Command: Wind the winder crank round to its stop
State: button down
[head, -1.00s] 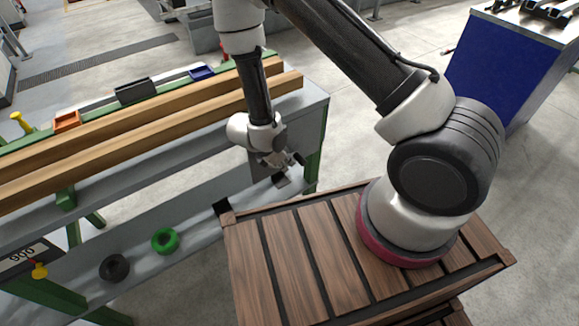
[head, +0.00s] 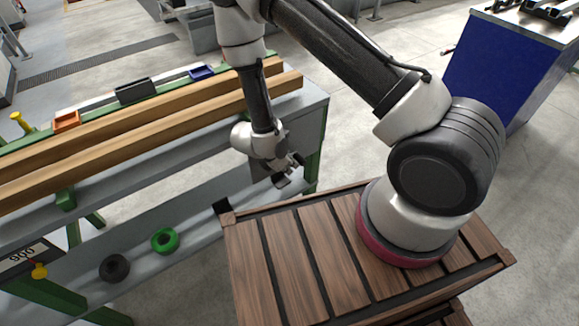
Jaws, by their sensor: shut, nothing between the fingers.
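Whether the gripper touches anything there cannot be told.
Two long timbers (head: 150,130) lie along the table. Orange (head: 66,121), black (head: 135,90) and blue (head: 201,72) trays stand behind them. A green ring (head: 165,240), a black ring (head: 114,268) and a yellow knob (head: 39,270) are at lower left. A blue cabinet (head: 505,75) stands right.

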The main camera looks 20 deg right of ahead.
jog(key=shift+d+r+h, duration=0.1)
jog(key=shift+r+h, duration=0.05)
jog(key=shift+h, duration=0.55)
jog(key=shift+r+t+h, duration=0.6)
jog(key=shift+r+h, duration=0.05)
jog(key=shift+h, duration=1.05)
jog(key=shift+r+t+h, duration=0.6)
jog(key=shift+r+h, duration=0.1)
jog(key=shift+h, duration=1)
jog(key=shift+r+t+h, duration=0.6)
jog(key=shift+r+h, duration=0.05)
jog(key=shift+h, duration=1.05)
